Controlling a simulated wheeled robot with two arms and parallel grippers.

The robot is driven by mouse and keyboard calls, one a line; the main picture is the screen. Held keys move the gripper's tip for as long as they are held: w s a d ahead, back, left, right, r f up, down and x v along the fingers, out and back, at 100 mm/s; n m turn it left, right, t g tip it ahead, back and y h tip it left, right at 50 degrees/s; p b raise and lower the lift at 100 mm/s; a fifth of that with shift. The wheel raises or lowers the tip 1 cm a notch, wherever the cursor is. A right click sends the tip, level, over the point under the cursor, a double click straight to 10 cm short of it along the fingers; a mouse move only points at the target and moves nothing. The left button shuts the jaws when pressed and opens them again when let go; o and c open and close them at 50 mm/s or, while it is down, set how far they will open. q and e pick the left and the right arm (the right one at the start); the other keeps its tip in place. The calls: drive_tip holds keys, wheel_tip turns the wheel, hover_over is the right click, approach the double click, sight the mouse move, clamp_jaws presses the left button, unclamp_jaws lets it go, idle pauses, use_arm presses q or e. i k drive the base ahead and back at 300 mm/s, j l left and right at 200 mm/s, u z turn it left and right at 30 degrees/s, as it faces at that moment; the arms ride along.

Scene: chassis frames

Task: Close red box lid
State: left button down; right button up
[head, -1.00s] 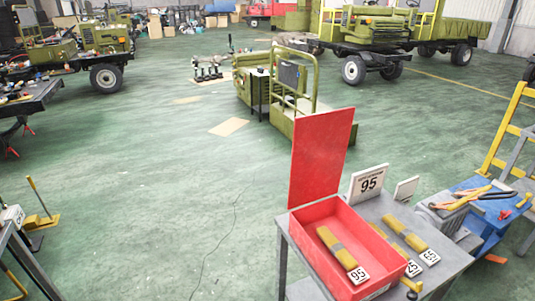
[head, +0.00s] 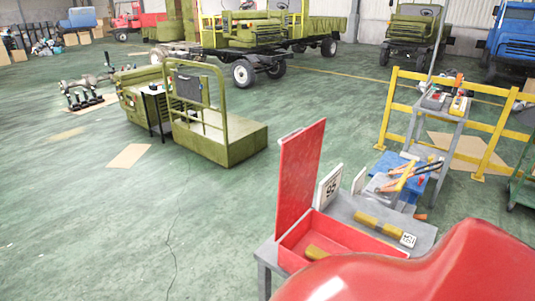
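The red box (head: 350,234) sits on a grey table at the lower right of the head view. Its lid (head: 301,180) stands open, roughly upright, along the box's left side. A yellow-brown roll (head: 317,253) lies inside the box, partly hidden. A large glossy red shape, which seems to be part of my own arm, covers the lower right corner and the near part of the box. Neither of my grippers shows.
The grey table (head: 421,230) also holds another yellow-brown roll (head: 379,224) with a tag and a white number sign (head: 329,186). A blue table with tools (head: 390,163) stands behind it. A yellow railing (head: 490,130) runs at the right.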

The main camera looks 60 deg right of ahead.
sight(301, 149)
drive_tip(key=i+z, duration=0.45)
drive_tip(key=i+j+z, duration=0.25)
drive_tip(key=i+z, duration=0.4)
drive_tip(key=z, duration=0.3)
drive_tip(key=i+j+z, duration=0.1)
drive_tip(key=z, duration=0.4)
drive_tip(key=i+j+z, duration=0.2)
drive_tip(key=z, duration=0.3)
drive_tip(key=i+j+z, duration=0.2)
drive_tip(key=z, duration=0.3)
drive_tip(key=i+j+z, duration=0.1)
drive_tip(key=j+z, duration=0.2)
drive_tip(key=z, duration=0.15)
drive_tip(key=i+j+z, duration=0.1)
drive_tip(key=j+z, duration=0.3)
drive_tip(key=j, duration=0.25)
drive_tip(key=k+j, duration=0.1)
drive_tip(key=j, duration=0.3)
drive_tip(key=j+z, duration=0.1)
drive_tip(key=j, duration=0.25)
drive_tip(key=k+j, duration=0.15)
drive_tip(key=j, duration=0.25)
